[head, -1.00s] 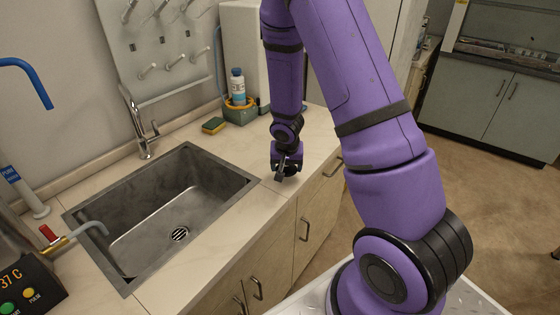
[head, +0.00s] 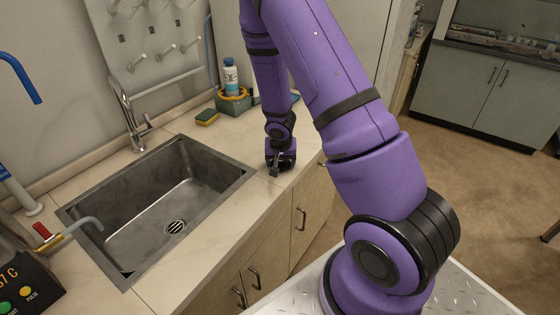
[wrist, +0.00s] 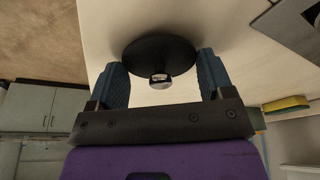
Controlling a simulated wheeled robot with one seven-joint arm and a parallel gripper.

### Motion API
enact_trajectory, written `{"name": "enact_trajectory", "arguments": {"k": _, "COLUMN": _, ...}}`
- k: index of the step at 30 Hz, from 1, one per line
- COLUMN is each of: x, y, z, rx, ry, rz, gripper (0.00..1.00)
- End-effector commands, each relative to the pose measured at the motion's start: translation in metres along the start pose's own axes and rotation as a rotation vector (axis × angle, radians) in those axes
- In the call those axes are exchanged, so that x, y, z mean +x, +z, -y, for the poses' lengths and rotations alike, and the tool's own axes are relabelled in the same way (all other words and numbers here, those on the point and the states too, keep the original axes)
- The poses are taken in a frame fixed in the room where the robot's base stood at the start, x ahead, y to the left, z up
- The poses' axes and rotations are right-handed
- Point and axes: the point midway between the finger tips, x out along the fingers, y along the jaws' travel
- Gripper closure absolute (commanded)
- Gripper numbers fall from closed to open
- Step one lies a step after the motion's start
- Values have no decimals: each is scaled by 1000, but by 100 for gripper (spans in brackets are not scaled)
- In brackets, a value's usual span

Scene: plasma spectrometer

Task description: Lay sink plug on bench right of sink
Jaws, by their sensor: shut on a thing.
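The sink plug (wrist: 160,57) is a dark round disc with a shiny metal knob, between my gripper's two blue fingers in the wrist view. My gripper (head: 275,171) is shut on it, with the fingers at opposite edges of the disc. The pale bench top (wrist: 110,22) is close behind the plug; I cannot tell whether they touch. In the head view my gripper points down over the bench, right of the steel sink (head: 160,205). The plug cannot be made out there. The sink's edge also shows in the wrist view (wrist: 290,30).
A yellow-green sponge (head: 207,117) and a caddy (head: 236,103) with a bottle (head: 230,75) stand behind my gripper. The faucet (head: 132,120) is at the sink's back. The bench's front edge drops to cabinets (head: 270,255) close to my gripper.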

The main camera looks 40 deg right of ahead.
Motion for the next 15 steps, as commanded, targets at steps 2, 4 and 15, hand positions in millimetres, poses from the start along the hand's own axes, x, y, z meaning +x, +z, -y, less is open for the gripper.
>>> {"name": "enact_trajectory", "arguments": {"k": 2, "x": 0, "y": 0, "z": 0, "rx": 0, "ry": 0, "rz": 0, "gripper": 49}}
{"name": "enact_trajectory", "arguments": {"k": 4, "x": 0, "y": 0, "z": 0, "rx": 0, "ry": 0, "rz": 0, "gripper": 49}}
{"name": "enact_trajectory", "arguments": {"k": 15, "x": 2, "y": 1, "z": 0, "rx": 0, "ry": 0, "rz": 0, "gripper": 0}}
